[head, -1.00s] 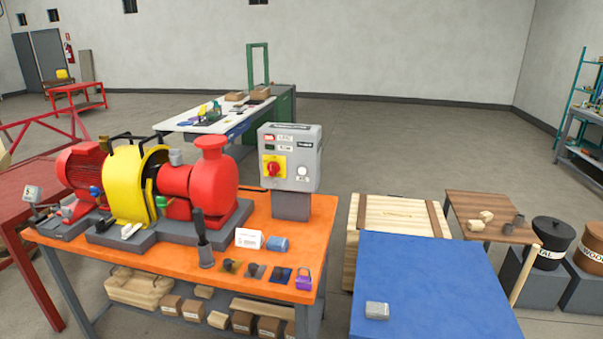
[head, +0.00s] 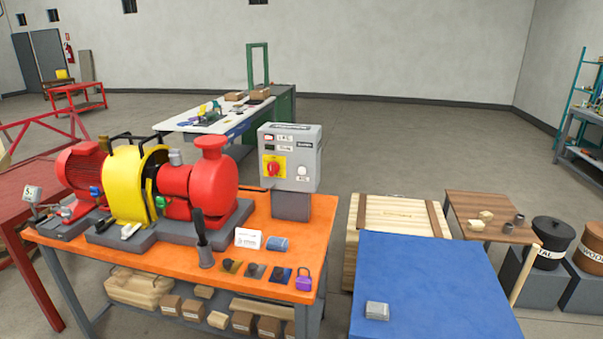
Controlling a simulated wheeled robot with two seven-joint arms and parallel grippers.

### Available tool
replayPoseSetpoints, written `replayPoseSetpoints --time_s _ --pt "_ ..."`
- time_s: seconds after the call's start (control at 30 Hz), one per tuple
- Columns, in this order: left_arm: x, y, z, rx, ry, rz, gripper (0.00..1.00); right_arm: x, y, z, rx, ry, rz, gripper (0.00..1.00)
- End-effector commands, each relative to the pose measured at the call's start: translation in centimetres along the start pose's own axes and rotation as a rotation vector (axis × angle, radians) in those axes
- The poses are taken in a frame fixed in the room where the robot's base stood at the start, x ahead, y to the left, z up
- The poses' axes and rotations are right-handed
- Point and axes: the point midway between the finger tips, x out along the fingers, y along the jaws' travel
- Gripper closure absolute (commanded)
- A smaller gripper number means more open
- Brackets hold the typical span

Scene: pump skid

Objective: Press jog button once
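A grey control box (head: 290,157) stands on a grey post at the back right of the orange bench. Its front has a red rotary switch on a yellow plate (head: 273,167) at left. A round white button (head: 302,171) sits to the right of the switch, with a small white label below it that is too small to read surely. Small indicator windows (head: 269,138) are above the switch. Neither of my grippers is in view, and nothing touches the box.
The orange bench (head: 300,235) carries a red pump (head: 211,182) with a yellow guard (head: 126,190), a white card (head: 248,238), a purple padlock (head: 303,279) and small parts. A blue-topped table (head: 430,280) with a grey block stands at right.

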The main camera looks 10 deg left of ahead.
Motion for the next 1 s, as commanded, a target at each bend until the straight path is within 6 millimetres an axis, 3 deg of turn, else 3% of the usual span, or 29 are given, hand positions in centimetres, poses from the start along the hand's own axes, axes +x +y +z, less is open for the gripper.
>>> replayPoseSetpoints --time_s 0.3,0.83,1.0 --pt "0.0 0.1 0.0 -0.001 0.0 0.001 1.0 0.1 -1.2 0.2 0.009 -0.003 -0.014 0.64" --pt "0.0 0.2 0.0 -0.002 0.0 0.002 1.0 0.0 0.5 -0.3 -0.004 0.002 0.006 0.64" --pt "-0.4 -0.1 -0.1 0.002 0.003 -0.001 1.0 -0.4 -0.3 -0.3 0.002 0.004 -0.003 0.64"
